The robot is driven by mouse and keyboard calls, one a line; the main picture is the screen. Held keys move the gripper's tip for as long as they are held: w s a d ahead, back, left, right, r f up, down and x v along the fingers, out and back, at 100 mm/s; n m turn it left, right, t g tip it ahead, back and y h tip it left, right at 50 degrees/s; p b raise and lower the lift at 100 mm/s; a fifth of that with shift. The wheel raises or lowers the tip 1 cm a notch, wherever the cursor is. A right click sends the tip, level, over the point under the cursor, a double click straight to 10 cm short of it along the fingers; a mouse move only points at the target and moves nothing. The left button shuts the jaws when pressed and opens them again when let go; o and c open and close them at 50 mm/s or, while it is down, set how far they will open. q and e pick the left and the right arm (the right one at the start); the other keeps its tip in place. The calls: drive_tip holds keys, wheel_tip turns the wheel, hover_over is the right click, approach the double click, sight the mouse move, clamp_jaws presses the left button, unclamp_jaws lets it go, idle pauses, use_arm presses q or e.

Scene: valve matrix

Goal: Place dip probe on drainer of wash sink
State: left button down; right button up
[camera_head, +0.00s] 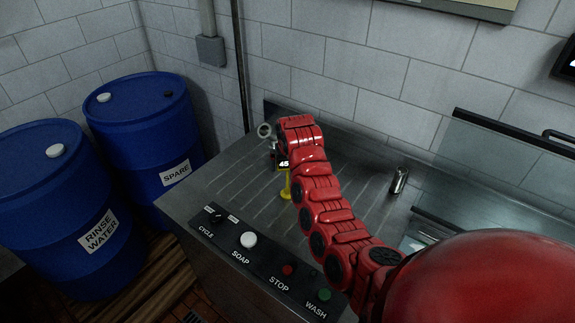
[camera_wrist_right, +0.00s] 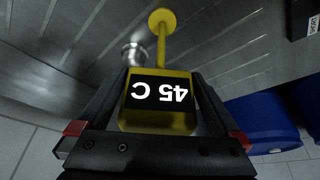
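The dip probe (camera_head: 286,188) has a yellow body, a black display reading "45 C" and a thin stem ending in a round foot. In the head view it looks upright, its foot at the surface of the grooved metal drainer (camera_head: 225,190); I cannot tell for sure whether it touches. My right gripper (camera_head: 283,162) is at the probe's head, partly hidden by my red arm. In the right wrist view the probe's head (camera_wrist_right: 160,118) sits between the fingers of my right gripper (camera_wrist_right: 160,85), which appear closed against its sides. My left gripper is not in view.
A control panel (camera_head: 262,262) with a knob and buttons runs along the drainer's front. A metal cylinder (camera_head: 399,180) stands to the right, near glass panels. Two blue drums (camera_head: 140,120) stand at left. A metal fitting (camera_head: 265,131) is behind the probe. The drainer's left part is clear.

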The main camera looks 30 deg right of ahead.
drive_tip(key=shift+r, duration=0.25)
drive_tip(key=shift+s+r, duration=0.1)
drive_tip(key=shift+r, duration=0.1)
drive_tip(key=b+v, duration=0.1)
drive_tip(key=v, duration=1)
